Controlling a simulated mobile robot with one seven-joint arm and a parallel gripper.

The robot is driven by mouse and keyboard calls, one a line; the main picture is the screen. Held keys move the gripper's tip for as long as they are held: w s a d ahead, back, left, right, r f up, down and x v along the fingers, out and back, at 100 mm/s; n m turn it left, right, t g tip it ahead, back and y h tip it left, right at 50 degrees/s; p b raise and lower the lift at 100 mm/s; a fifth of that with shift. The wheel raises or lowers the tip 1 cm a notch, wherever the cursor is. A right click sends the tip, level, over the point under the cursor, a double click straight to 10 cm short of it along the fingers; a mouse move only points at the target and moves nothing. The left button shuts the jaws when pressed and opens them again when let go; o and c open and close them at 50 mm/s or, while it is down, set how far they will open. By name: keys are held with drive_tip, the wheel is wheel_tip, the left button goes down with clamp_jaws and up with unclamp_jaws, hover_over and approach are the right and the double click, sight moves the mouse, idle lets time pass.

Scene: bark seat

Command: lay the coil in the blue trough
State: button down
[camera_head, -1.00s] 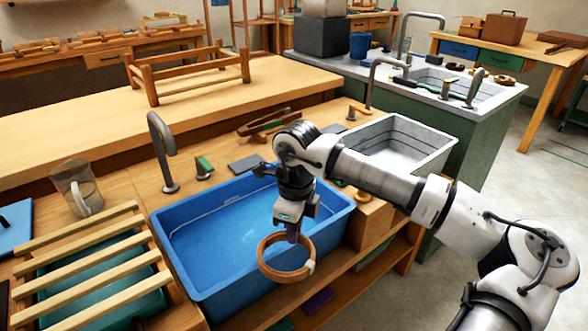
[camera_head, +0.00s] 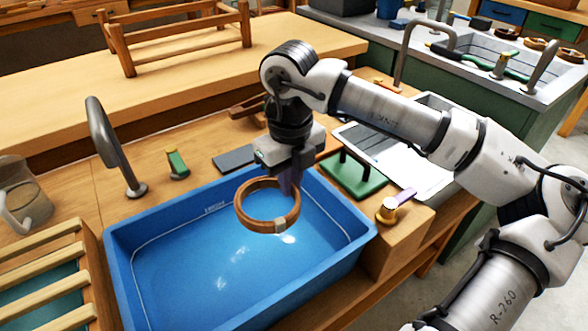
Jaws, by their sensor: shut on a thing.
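The coil (camera_head: 250,223) is a brown ring with a pale band on its near side. My gripper (camera_head: 290,180) is shut on the coil's far right side and holds it tilted. The blue trough (camera_head: 112,262) is a wide open basin holding what looks like water, with bright reflections. In the picture the coil hangs over the trough's back middle part, and it looks above the surface. The exact height cannot be told. The fingertips are partly hidden behind the coil.
A grey tap (camera_head: 112,150) stands behind the trough's left corner. A slatted wooden rack (camera_head: 45,262) is at left, with a clear jug (camera_head: 22,200) behind it. A green stand (camera_head: 352,178) and a wooden block (camera_head: 400,240) flank the right side. A metal sink (camera_head: 425,180) lies beyond.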

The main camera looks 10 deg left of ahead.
drive_tip(key=shift+s+f+b, duration=0.15)
drive_tip(key=shift+f+b, duration=0.3)
drive_tip(key=shift+f, duration=0.35)
wheel_tip(320, 180, down, 11)
drive_tip(key=b, duration=0.9)
drive_tip(key=shift+r, duration=0.1)
drive_tip(key=c, duration=1.1)
unclamp_jaws()
drive_tip(key=shift+r+p, duration=4.35)
drive_tip(key=shift+r, duration=2.65)
